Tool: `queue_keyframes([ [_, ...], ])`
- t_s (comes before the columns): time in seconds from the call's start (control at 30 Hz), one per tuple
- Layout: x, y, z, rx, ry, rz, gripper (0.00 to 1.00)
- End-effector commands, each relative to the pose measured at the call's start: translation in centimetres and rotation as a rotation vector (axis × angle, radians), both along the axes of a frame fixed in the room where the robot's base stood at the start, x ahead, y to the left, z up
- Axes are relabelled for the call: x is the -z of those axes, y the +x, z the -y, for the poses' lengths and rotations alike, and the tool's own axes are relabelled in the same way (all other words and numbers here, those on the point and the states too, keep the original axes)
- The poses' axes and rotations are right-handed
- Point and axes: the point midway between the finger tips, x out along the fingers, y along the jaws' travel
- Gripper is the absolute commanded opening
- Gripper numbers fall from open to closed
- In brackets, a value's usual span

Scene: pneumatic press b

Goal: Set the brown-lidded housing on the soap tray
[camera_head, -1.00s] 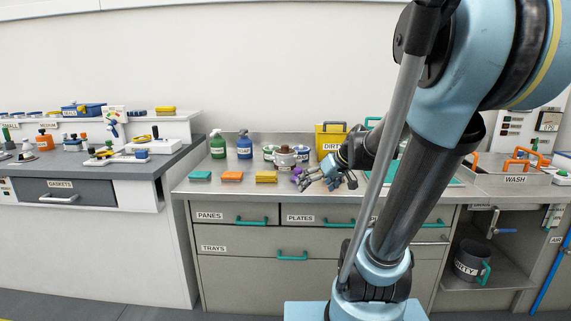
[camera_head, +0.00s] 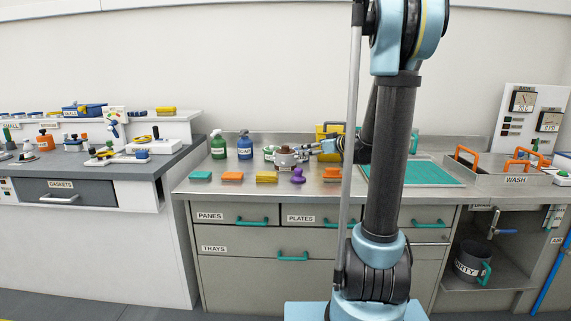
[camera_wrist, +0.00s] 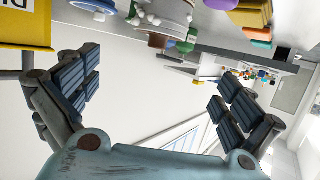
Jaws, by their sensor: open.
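The housing (camera_head: 285,161), a grey round body with a brown lid, stands upright on the steel counter in the head view. In the wrist view the housing (camera_wrist: 158,14) appears at the top edge, partly cut off. My gripper (camera_head: 312,148) is open and empty, just right of the housing and reaching toward it. In the wrist view its fingers (camera_wrist: 155,82) are spread wide with nothing between them. No tray with a readable soap label shows; I cannot tell which surface is the soap tray.
A purple knobbed piece (camera_head: 298,176) stands right in front of the housing. Teal, orange and yellow blocks (camera_head: 267,177) line the front edge. Green and blue bottles (camera_head: 245,148) stand left. A yellow bin (camera_head: 324,131) is behind my gripper. A teal mat (camera_head: 440,174) lies right, mostly clear.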

Motion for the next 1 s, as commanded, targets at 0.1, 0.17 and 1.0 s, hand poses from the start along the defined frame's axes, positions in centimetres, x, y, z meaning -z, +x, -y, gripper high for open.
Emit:
queue_keyframes([
  [0.1,0.4,1.0,-1.0,-0.004,0.000,0.000,1.00],
  [0.17,0.7,1.6,-1.6,-0.003,-0.001,-0.001,1.00],
  [1.0,3.5,8.4,-7.9,-0.002,0.000,-0.003,1.00],
])
